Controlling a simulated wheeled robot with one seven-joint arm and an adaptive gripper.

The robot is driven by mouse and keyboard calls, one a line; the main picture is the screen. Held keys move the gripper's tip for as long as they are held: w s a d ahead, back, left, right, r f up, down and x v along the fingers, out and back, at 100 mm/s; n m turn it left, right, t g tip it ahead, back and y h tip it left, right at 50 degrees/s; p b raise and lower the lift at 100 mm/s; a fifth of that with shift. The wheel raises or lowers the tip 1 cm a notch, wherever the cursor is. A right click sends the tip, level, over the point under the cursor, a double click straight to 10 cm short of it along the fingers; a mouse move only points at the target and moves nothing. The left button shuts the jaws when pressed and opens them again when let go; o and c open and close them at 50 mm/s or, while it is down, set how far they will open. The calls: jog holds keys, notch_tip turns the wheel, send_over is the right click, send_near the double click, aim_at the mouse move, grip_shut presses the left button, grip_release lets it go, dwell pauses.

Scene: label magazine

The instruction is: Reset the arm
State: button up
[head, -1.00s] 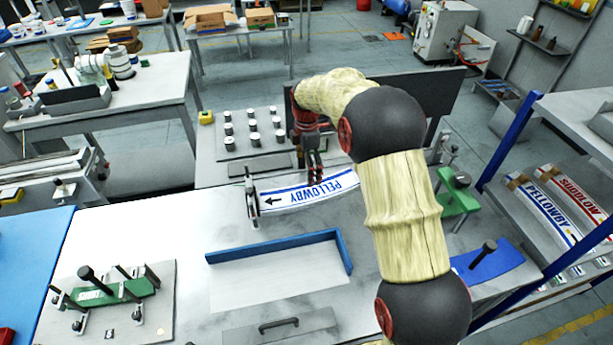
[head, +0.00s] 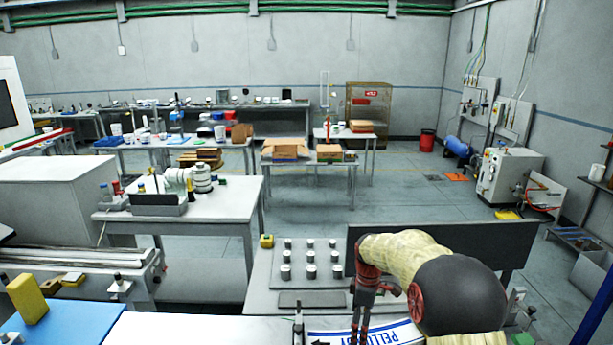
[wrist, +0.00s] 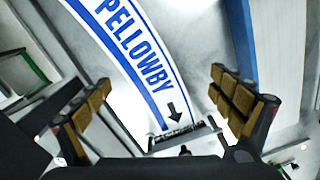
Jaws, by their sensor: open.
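My gripper (head: 362,318) hangs over the near workbench at the lower right of the head view. In the wrist view my gripper (wrist: 155,115) is open, its two fingers wide apart with nothing between their pads. A curved white label with blue edges and the word PELLOWBY (wrist: 135,50) lies below the fingers, apart from them. Its printed arrow end meets a small metal clamp or stop (wrist: 185,137). In the head view only part of the label (head: 395,333) shows at the bottom edge, partly behind my gripper and arm.
Several small cylinders (head: 311,271) stand on a grey plate behind my gripper. A dark upright panel (head: 490,245) stands behind my arm. A blue strip (wrist: 240,45) runs beside the label in the wrist view. A yellow block (head: 27,298) stands on a blue mat (head: 75,325) at left.

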jog(key=s+r+m+t+b, duration=0.1)
jog(key=s+r+m, duration=0.3)
jog(key=s, duration=0.8)
jog(key=s+d+r+m+t+b, duration=0.1)
jog(key=s+r+m+t, duration=0.2)
jog(key=s, duration=1)
jog(key=s+r+m+t+b, duration=0.1)
jog(key=s+r+m+t, duration=0.1)
jog(key=s+r+m, duration=0.4)
jog(key=shift+s+d+r+m, duration=0.25)
jog(key=shift+s+r+m, duration=0.15)
jog(key=shift+s+r, duration=2.55)
